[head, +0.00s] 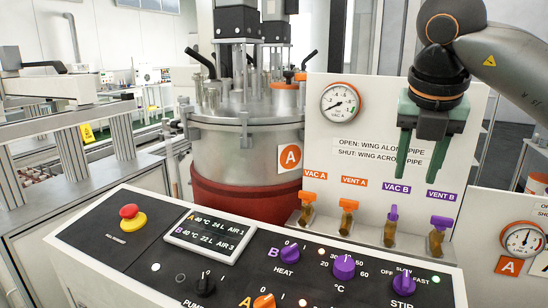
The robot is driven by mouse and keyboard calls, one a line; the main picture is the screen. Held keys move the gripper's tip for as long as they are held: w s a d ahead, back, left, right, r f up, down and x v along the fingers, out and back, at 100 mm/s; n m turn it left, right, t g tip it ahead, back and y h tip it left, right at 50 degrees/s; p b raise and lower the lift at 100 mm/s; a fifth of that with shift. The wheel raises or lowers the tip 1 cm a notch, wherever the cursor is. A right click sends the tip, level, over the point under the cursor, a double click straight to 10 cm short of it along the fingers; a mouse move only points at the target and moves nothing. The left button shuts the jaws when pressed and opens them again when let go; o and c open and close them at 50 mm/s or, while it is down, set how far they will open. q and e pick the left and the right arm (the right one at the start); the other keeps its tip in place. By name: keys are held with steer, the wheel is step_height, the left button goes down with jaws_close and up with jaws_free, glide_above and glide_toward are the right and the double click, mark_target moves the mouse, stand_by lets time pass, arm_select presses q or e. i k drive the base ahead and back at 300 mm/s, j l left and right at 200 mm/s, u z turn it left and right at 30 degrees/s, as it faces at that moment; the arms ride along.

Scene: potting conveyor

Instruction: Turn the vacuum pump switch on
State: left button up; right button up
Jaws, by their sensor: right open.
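A black rotary knob (205,282) sits on the dark control panel (105,232), near its front edge. The partly cut-off label beneath it reads "PUMP". Its exact pointer setting is too small to tell. My right gripper (420,168) has green fingers, spread apart, open and empty. It hangs in front of the white valve board (340,150), well above and to the right of the pump knob, touching nothing I can see. My left gripper is not in view.
A red emergency button (130,213), a display (209,237), purple knobs (344,267) and an orange knob (265,301) share the panel. Behind stand orange valves (348,208), purple valves (393,219), a gauge (340,102) and a steel vessel (245,150). The air above the panel is clear.

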mark_target(204, 287)
steer(key=k, duration=0.85)
